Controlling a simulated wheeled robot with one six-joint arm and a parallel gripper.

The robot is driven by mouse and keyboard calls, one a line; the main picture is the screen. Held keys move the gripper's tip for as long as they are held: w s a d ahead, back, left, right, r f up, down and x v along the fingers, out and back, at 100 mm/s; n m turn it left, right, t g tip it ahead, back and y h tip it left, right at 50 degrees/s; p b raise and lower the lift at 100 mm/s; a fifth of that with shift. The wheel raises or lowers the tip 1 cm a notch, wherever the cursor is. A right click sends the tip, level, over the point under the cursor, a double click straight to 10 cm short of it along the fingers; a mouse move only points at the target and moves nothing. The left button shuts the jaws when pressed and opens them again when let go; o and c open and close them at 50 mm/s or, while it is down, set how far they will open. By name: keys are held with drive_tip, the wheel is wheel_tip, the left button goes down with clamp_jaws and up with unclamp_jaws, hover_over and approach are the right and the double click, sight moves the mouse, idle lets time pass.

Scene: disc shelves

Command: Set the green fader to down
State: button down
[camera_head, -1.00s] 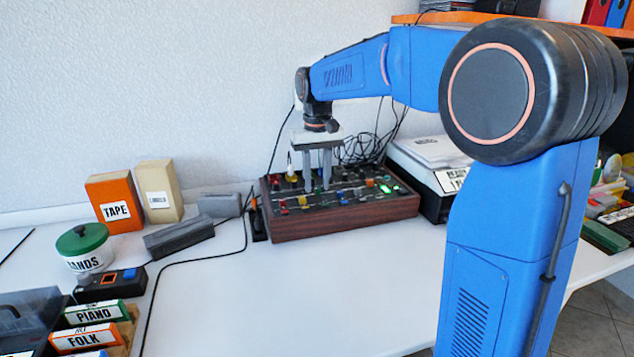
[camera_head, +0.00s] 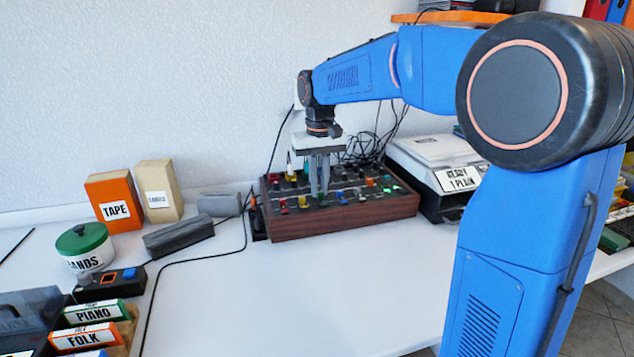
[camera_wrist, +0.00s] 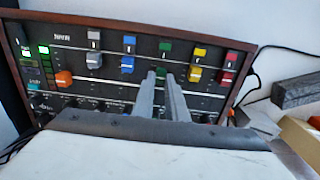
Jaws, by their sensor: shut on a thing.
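The mixing console (camera_head: 345,222) with wooden sides stands on the table near the wall. In the wrist view its panel (camera_wrist: 120,80) shows a row of coloured faders. The green fader (camera_wrist: 161,72) is in the middle, between the blue fader (camera_wrist: 127,64) and the yellow fader (camera_wrist: 195,73). A green square marker (camera_wrist: 165,46) lies above it in that view. My gripper (camera_head: 319,192) points down over the panel; it also shows in the wrist view (camera_wrist: 161,76). Its fingers are close together on the green fader's knob, which they mostly hide.
A white fader and an orange knob (camera_wrist: 64,79) lie left of the blue fader in the wrist view; a red fader (camera_wrist: 227,77) is at right. The table (camera_head: 260,290) in front is clear.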

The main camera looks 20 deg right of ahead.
sight(320, 192)
drive_tip(key=shift+s, duration=0.6)
drive_tip(key=c, duration=1.8)
unclamp_jaws()
drive_tip(key=shift+o, duration=0.2)
wheel_tip(320, 192, up, 17)
drive_tip(key=shift+r, duration=0.2)
